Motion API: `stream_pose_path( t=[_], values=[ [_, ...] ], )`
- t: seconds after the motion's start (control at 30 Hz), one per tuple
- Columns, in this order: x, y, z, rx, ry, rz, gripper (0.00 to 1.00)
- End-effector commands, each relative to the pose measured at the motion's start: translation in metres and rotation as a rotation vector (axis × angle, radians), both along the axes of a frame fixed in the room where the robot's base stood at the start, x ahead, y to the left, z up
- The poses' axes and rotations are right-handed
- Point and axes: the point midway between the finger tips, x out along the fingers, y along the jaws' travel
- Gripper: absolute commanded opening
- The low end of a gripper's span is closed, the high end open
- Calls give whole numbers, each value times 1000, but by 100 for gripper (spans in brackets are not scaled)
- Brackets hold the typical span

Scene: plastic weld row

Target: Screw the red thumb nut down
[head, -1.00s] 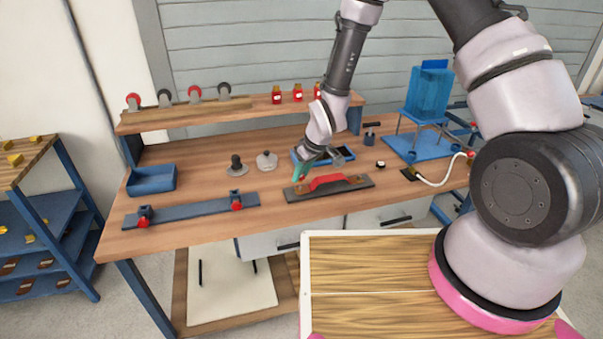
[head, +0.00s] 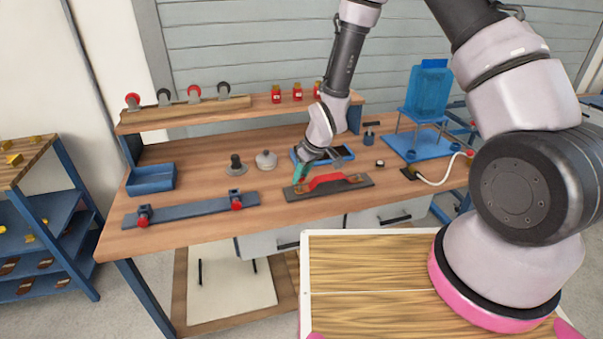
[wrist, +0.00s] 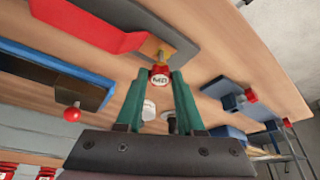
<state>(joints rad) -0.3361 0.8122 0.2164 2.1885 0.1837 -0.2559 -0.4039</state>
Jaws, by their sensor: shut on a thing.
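The red thumb nut (wrist: 159,77), with a white label on its face, sits between my green fingertips in the wrist view. My gripper (wrist: 160,84) is shut on it. The nut is at a brass-coloured piece (wrist: 156,49) at the end of a curved red bar (wrist: 85,24). In the head view my gripper (head: 299,173) points down at the left end of the red bar (head: 328,180), which lies on a dark plate (head: 360,183). The fingers hide the nut there, and the thread under it cannot be seen.
A long blue-grey bar (head: 190,209) with two red-knobbed clamps lies to the left. A dark post (head: 236,166) and a pale round-topped part (head: 266,160) stand behind. A blue tray (head: 346,152) is close behind my gripper. A blue bin (head: 152,179) stands at far left.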

Motion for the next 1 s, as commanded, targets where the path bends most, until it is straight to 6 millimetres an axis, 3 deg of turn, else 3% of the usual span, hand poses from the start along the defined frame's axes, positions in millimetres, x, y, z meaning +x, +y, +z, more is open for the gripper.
stream_pose_path(
  t=[1.0],
  values=[
    [0, 0, -13, -1, 1, 0, 0]
  ],
)
